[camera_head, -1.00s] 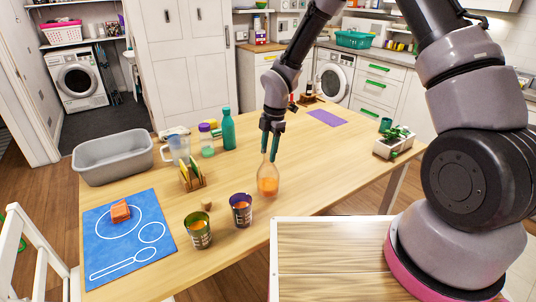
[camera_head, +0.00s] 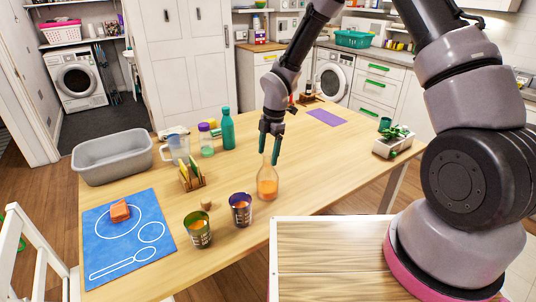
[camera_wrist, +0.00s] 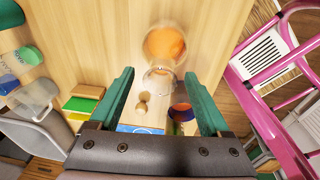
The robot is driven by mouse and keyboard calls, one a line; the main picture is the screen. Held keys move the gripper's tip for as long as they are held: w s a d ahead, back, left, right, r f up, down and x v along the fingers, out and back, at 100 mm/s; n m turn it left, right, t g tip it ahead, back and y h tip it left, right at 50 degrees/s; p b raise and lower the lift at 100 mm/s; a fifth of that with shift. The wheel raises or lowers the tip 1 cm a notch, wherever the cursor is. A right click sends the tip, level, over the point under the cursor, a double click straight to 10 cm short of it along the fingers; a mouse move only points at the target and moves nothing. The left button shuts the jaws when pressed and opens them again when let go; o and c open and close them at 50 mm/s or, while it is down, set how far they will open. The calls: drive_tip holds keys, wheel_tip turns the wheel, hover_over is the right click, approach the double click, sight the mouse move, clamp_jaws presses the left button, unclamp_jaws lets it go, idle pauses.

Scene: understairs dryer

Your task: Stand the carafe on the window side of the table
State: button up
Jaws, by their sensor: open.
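The carafe (camera_head: 267,187) is a clear glass flask with orange liquid in its lower part. It stands upright on the wooden table (camera_head: 330,150), near the front edge. My gripper (camera_head: 269,158) is above it, green fingers pointing down on either side of its narrow neck. In the wrist view, the carafe (camera_wrist: 165,45) lies beyond and between the open fingertips of my gripper (camera_wrist: 163,72), its rim between them. I see a gap on both sides, with no clear contact. No window shows in these views.
Two tins (camera_head: 198,229) (camera_head: 240,210) and a small brown piece (camera_head: 206,205) are left of the carafe.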

drive_tip(key=s+d+r+m+t, duration=0.1)
drive_tip(key=d+r+m, duration=0.35)
drive_tip(key=r, duration=0.65)
drive_tip(key=d+r+m+t, duration=0.1)
drive_tip(key=d+r+m, duration=0.3)
drive_tip(key=r, duration=0.7)
drive_tip(key=s+d+r+m+t, duration=0.5)
drive_tip(key=s+d+r+m, duration=1.1)
drive_tip(key=m, duration=0.4)
drive_tip(key=shift+s+d+r+m+y, duration=0.35)
drive_tip(key=shift+s+r, duration=0.2)
drive_tip(key=shift+s, duration=0.7)
